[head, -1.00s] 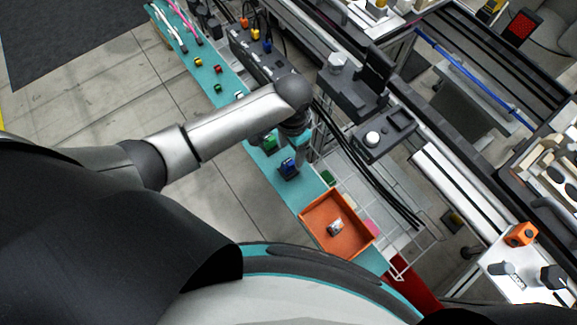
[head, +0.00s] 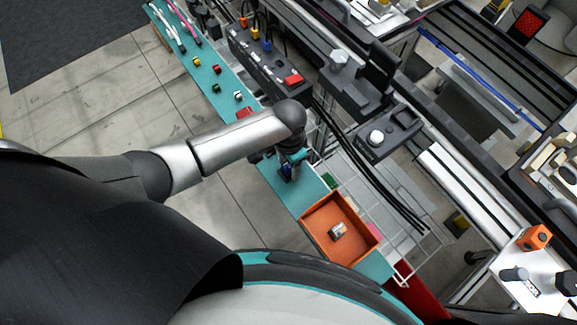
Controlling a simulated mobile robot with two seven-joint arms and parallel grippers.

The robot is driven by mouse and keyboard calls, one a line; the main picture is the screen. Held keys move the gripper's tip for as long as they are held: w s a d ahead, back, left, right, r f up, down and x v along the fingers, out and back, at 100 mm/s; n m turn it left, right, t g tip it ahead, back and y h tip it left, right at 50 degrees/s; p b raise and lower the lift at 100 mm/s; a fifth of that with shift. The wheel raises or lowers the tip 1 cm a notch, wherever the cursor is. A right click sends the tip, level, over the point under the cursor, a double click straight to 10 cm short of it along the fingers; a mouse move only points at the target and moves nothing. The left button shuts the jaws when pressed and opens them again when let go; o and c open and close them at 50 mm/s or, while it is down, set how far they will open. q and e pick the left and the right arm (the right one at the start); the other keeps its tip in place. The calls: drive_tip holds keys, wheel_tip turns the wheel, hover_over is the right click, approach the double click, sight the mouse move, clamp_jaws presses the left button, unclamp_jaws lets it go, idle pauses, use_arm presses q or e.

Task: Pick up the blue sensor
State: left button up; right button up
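The blue sensor (head: 286,173) is a small dark-blue block on the teal shelf (head: 300,198), seen just below my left wrist and partly covered by it. My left gripper (head: 290,166) points down over the sensor. Its fingers are small and mostly hidden by the wrist, so I cannot tell if they are open or touching the sensor. My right gripper is out of view.
An orange tray (head: 322,213) with a small item (head: 338,232) stands on the shelf just right of the gripper. Coloured buttons (head: 216,70) and a red block (head: 245,113) lie up the shelf. A grey control box (head: 262,62) and wire rack (head: 385,205) flank it.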

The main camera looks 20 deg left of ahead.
use_arm(q)
clamp_jaws()
idle(0.6)
